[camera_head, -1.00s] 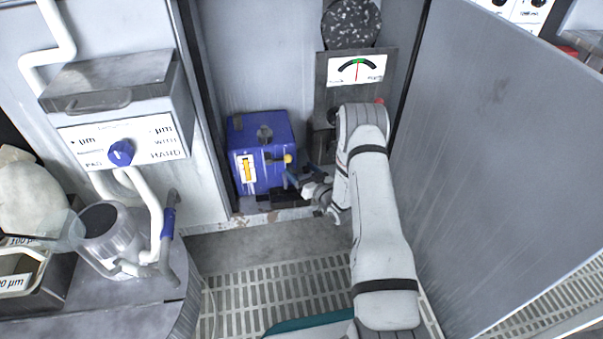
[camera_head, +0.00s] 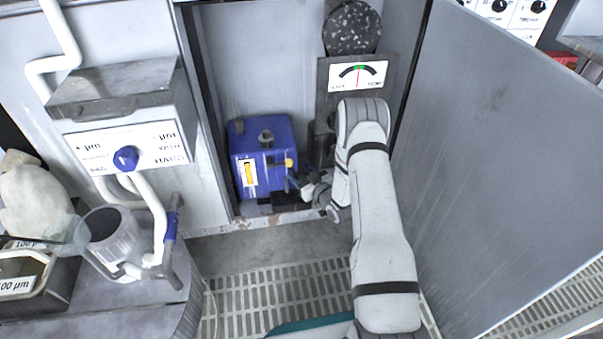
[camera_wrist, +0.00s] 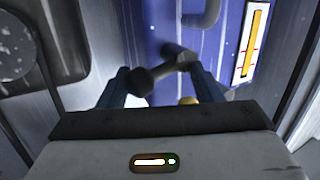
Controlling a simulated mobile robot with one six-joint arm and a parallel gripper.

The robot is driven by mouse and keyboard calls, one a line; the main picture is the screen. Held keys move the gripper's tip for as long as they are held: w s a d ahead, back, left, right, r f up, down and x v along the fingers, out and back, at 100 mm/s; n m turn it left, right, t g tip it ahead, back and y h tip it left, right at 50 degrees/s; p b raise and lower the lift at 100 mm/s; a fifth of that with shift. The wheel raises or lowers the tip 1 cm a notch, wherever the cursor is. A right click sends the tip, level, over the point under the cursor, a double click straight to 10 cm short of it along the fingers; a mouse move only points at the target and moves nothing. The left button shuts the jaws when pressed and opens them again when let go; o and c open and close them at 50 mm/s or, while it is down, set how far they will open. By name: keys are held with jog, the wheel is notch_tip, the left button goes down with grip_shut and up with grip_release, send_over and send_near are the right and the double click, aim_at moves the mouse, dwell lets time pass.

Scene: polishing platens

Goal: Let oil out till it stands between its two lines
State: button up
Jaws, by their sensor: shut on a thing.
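The blue oil tank (camera_head: 276,149) stands on the floor of the open bay, and its blue wall also fills much of the wrist view (camera_wrist: 222,25). Its white sight gauge (camera_head: 249,173) holds an orange column, seen closer in the wrist view (camera_wrist: 252,45). My gripper (camera_head: 297,182) is at the tank's front right. In the wrist view its blue fingers (camera_wrist: 158,86) are either side of a dark tap handle (camera_wrist: 145,82), shut on it. A yellow knob (camera_head: 289,162) is close by, partly hidden in the wrist view.
A dial panel (camera_head: 357,76) and a speckled dark disc (camera_head: 352,27) are above and right of the tank. A large grey panel (camera_head: 490,160) stands right of my arm.

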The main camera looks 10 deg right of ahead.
jog(key=shift+d+r+n+g+h, duration=0.2)
jog(key=shift+r+n+g+h, duration=0.15)
jog(key=shift+n, duration=0.25)
jog(key=shift+f, duration=0.1)
jog(key=o, duration=0.6)
jog(key=shift+o, duration=1.4)
jog(key=shift+a, duration=0.15)
jog(key=shift+s, duration=0.1)
jog(key=p+v, duration=0.3)
jog(key=v, duration=0.4)
jog(key=shift+s, duration=0.25)
